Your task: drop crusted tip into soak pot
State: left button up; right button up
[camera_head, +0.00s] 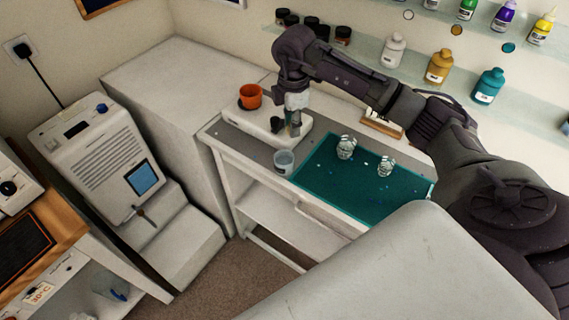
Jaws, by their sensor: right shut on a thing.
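My right gripper (287,128) points down over the white device at the back left of the worktable. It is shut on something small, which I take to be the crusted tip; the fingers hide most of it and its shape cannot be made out. A small pale cup with greyish contents (284,163), which looks like the soak pot, stands upright at the left edge of the teal mat. My gripper is above and behind this cup, apart from it. My left gripper is out of view.
Two clear containers (346,148) (386,166) stand on the teal mat (350,196). A small rack (382,124) is behind them. Bottles (439,66) line the wall shelf. The mat's front is clear.

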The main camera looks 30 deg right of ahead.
notch_tip(320, 180, down, 6)
jog(key=b, duration=0.3)
jog(key=shift+r+b, duration=0.2)
jog(key=shift+b, duration=0.2)
jog(key=o, duration=0.8)
notch_tip(320, 180, up, 12)
jog(key=shift+r, duration=0.1)
